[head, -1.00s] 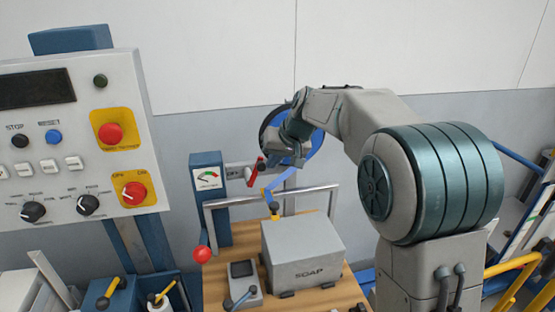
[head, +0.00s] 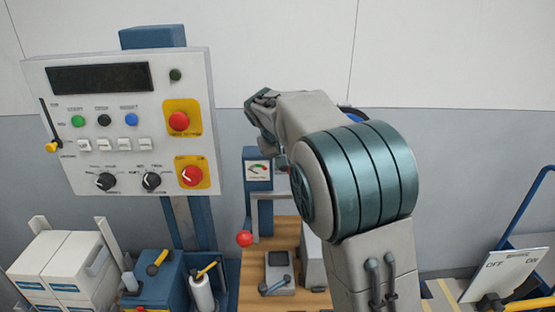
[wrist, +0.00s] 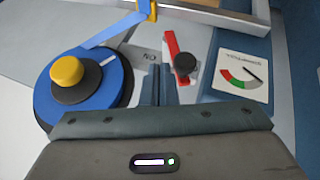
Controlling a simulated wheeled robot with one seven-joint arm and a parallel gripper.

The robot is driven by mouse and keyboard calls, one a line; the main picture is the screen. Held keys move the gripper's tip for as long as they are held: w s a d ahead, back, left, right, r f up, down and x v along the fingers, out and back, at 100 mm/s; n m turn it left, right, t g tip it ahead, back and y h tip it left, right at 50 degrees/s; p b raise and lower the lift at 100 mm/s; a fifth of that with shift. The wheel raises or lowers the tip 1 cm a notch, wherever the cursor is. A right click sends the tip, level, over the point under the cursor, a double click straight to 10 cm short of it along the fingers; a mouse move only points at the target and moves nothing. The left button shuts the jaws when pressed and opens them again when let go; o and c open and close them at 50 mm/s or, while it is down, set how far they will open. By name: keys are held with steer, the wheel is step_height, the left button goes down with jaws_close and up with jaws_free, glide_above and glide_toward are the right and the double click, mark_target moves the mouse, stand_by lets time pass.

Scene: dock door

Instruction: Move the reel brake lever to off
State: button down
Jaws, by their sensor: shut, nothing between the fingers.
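I take the red lever for the reel brake lever. My gripper (wrist: 158,77) is shut and empty, with its fingers left of the lever; whether they touch it I cannot tell. In the head view my arm hides the lever and most of the reel (head: 352,114).
A control panel (head: 130,170) stands left, and a gauge post (head: 257,180) stands beside my arm. A wooden bench (head: 255,265) holds a small grey box (head: 280,272). A red ball knob (head: 244,239) rises near it. An OFF/ON sign (head: 505,268) is at lower right.

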steer(key=shift+d+r+p, duration=0.3)
steer(key=shift+r+p, duration=0.25)
steer(key=shift+r, duration=0.3)
steer(key=d+v, duration=0.1)
steer(key=v, duration=1.1)
steer(key=shift+d+r, duration=0.2)
steer(key=shift+r, duration=0.35)
steer(key=shift+d, duration=0.1)
steer(key=s+d+f+g+y, duration=0.15)
steer(key=s+d+f, duration=0.25)
steer(key=s+d, duration=0.55)
steer(key=s+d+f+y, duration=0.1)
steer(key=s+f, duration=0.5)
steer(key=s, duration=0.4)
steer(key=s+d+f+m+y, duration=0.1)
steer(key=s+f, duration=0.6)
steer(key=s, duration=0.4)
steer(key=shift+d+m, duration=0.3)
steer(key=shift+d, duration=0.05)
